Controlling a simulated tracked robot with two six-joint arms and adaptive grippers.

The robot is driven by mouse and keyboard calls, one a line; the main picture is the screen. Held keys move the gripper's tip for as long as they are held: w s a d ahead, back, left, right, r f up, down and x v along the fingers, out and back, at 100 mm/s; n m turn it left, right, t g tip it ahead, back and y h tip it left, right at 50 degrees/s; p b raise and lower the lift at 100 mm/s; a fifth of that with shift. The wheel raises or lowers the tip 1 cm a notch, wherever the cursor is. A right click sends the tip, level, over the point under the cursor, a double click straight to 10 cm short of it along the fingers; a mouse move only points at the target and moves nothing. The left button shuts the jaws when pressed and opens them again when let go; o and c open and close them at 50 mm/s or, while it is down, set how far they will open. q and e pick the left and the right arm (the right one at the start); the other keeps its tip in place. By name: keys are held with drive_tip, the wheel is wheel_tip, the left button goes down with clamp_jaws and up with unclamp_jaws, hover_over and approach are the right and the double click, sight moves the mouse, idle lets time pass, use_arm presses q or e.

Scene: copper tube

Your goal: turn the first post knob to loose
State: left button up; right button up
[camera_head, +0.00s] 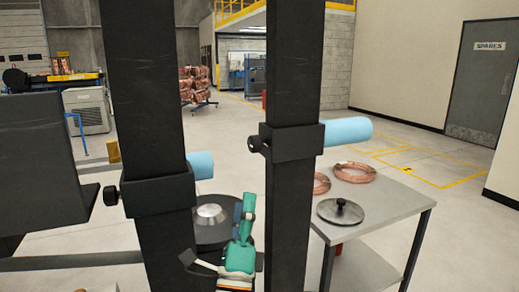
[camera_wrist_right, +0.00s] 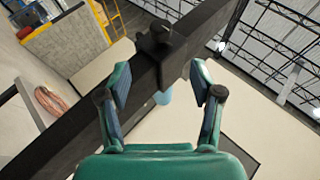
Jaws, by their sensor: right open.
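Two dark upright posts stand close in front of me in the head view: a left post (camera_head: 150,100) and a right post (camera_head: 293,70). Each carries a black collar with a black knob on its left side: the left knob (camera_head: 111,195) and the right knob (camera_head: 254,143). Light blue cylinders stick out to the right of both collars. My right gripper (camera_head: 245,205) is teal, low between the posts, below the right knob. In the wrist view it is open (camera_wrist_right: 163,80) and empty. A collar with a knob (camera_wrist_right: 162,28) lies beyond its fingertips, apart from them. My left gripper is not visible.
A grey table (camera_head: 400,190) on the right holds copper coils (camera_head: 355,172) and a round metal disc (camera_head: 340,212) with a black knob. A dark round reel (camera_head: 210,235) is behind the posts. Open floor lies beyond.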

sight(253, 143)
drive_tip(key=p+x, duration=0.5)
drive_tip(key=x, duration=1)
drive_tip(key=shift+w+r, duration=0.1)
drive_tip(key=shift+w, duration=0.25)
